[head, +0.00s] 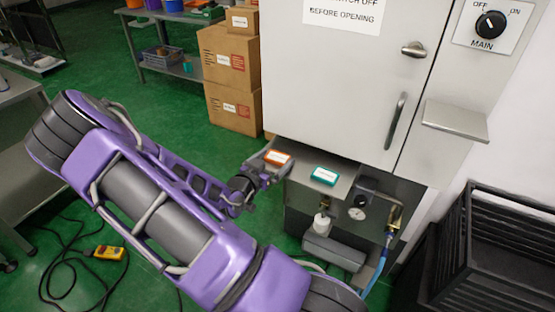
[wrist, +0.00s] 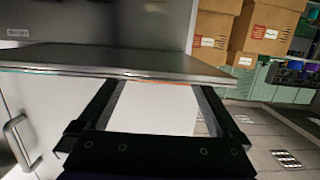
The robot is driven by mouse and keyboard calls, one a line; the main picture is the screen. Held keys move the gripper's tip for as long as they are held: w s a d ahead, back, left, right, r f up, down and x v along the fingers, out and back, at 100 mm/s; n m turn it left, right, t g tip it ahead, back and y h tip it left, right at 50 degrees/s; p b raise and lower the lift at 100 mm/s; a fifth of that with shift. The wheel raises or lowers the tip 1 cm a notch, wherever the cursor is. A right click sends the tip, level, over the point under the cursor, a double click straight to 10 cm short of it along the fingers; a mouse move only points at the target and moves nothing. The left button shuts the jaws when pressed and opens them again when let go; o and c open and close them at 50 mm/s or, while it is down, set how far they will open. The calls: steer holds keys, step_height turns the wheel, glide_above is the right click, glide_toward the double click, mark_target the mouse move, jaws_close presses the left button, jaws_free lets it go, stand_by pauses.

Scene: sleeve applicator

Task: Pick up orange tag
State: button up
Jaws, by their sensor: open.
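The orange tag (head: 277,157) with a white label lies near the left end of a grey metal shelf (head: 343,189) on the cabinet's front. A teal tag (head: 324,175), also white-labelled, lies to its right on the same shelf. My gripper (head: 270,172) is at the shelf's left edge, close beside the orange tag. In the wrist view my gripper (wrist: 160,86) is open, with two dark fingers reaching to the shelf edge (wrist: 110,62). Only a thin orange sliver (wrist: 165,82) shows between the fingertips there. I cannot tell whether the fingers touch the tag.
The cabinet (head: 335,85) rises behind the shelf, with a handle (head: 395,120) and a small ledge (head: 455,120) to the right. A gauge and pipes sit below the shelf. Black crates (head: 500,240) stand at right, cardboard boxes (head: 228,65) behind. A yellow pendant (head: 109,252) lies on the floor.

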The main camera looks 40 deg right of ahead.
steer(key=shift+d, duration=0.2)
steer(key=c, duration=1.1)
